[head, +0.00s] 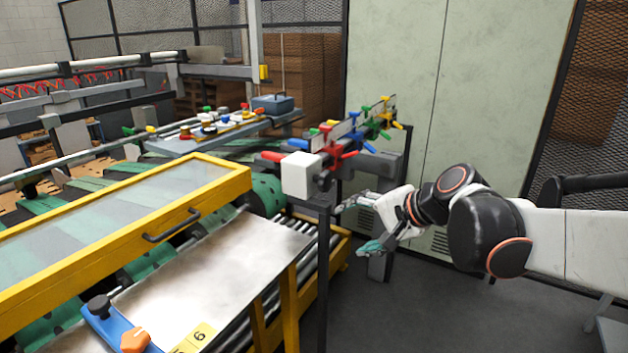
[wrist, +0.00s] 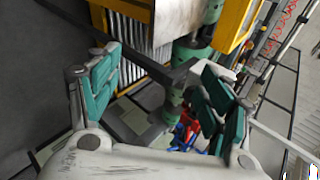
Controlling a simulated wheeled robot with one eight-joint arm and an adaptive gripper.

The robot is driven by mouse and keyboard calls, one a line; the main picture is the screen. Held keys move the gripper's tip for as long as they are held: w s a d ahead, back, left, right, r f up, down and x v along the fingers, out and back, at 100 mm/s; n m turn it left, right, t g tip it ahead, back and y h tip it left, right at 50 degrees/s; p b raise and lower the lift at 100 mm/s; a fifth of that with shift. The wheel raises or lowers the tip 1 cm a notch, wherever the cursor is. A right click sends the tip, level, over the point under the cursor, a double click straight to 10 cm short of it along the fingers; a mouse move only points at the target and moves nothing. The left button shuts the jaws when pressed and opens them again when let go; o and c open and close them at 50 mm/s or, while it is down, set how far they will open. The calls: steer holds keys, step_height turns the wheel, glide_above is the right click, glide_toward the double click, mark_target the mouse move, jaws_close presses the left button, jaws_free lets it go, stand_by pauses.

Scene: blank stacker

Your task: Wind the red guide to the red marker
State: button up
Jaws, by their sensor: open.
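A red star-shaped handwheel (head: 331,150) is at the near end of a rail unit with blue, green and yellow handwheels behind it. A short red piece (head: 271,157) sticks out left of a white block (head: 301,175). I cannot tell which red part is the guide, and no red marker can be made out. My gripper (head: 357,224) is open and empty, below and right of the red handwheel, apart from it. In the wrist view my gripper (wrist: 158,58) has its green-padded fingers wide apart, and red and blue parts (wrist: 186,130) show low between them, partly hidden by a finger.
A dark post (head: 323,270) stands under the white block, close to my gripper's left. A yellow-framed machine with a clear cover (head: 120,205) and a metal sheet (head: 215,270) fill the left. A pale cabinet (head: 460,90) stands behind. The dark floor (head: 420,310) below my arm is clear.

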steer(key=w+d+m+y, duration=0.1)
steer(key=w+m+y, duration=0.3)
steer(key=w, duration=0.6)
steer(key=m+t+y, duration=0.3)
steer(key=m+y, duration=0.1)
glide_toward(330, 182)
steer(key=b+x, duration=0.2)
steer(key=x, duration=0.9)
steer(key=shift+a+b, duration=0.3)
steer(key=shift+a, duration=0.05)
steer(key=c, duration=1.1)
